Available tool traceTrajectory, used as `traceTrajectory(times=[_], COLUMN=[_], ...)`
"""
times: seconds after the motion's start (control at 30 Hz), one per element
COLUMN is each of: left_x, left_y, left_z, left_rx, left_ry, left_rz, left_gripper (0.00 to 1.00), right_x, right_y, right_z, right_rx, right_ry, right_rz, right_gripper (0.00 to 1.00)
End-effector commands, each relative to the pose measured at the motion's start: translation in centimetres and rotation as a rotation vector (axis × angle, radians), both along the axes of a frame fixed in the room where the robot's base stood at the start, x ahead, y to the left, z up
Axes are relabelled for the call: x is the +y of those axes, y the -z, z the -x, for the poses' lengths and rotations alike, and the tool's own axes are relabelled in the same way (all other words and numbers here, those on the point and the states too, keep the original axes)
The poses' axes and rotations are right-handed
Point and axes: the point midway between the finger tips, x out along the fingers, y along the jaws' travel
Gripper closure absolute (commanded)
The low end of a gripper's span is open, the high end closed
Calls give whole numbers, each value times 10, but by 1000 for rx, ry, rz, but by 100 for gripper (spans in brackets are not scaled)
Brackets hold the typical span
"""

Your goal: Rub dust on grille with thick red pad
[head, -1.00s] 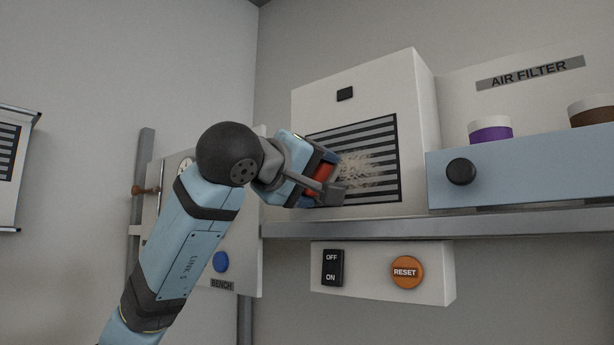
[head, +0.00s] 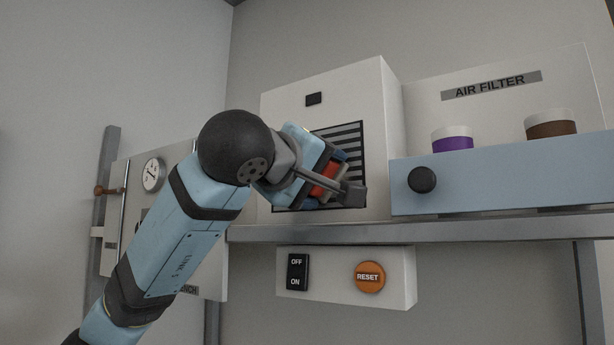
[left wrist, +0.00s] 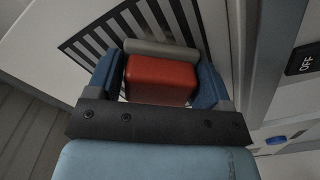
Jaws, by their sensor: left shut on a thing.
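My left gripper (head: 340,178) is shut on the thick red pad (head: 325,182). It holds the pad in front of the grille (head: 345,135), a dark-framed panel with grey slats on a white box. In the left wrist view the red pad (left wrist: 160,80) sits between two blue fingers, with a grey rounded piece beyond it and the slats (left wrist: 100,40) behind. Whether the pad touches the grille is unclear. My right gripper is out of view.
A shelf edge (head: 440,231) runs below the white box. Right of it is a blue panel (head: 510,178) with a black knob (head: 422,179) and purple and brown jars. Below are an OFF/ON switch (head: 297,272) and an orange RESET button (head: 369,277).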

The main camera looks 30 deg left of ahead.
Motion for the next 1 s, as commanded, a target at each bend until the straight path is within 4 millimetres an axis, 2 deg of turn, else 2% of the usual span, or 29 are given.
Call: traceTrajectory(times=[0.57,0.83,1.0], left_x=[-39,-37,-26], left_y=[0,1,2], left_z=[0,1,0], left_rx=[0,3,2], left_ry=[0,-1,-4], left_rz=[0,1,1], left_gripper=[45,45,45], right_x=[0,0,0], right_y=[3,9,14], right_z=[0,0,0], right_rx=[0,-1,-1], right_ry=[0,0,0], right_rz=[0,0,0], right_gripper=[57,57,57])
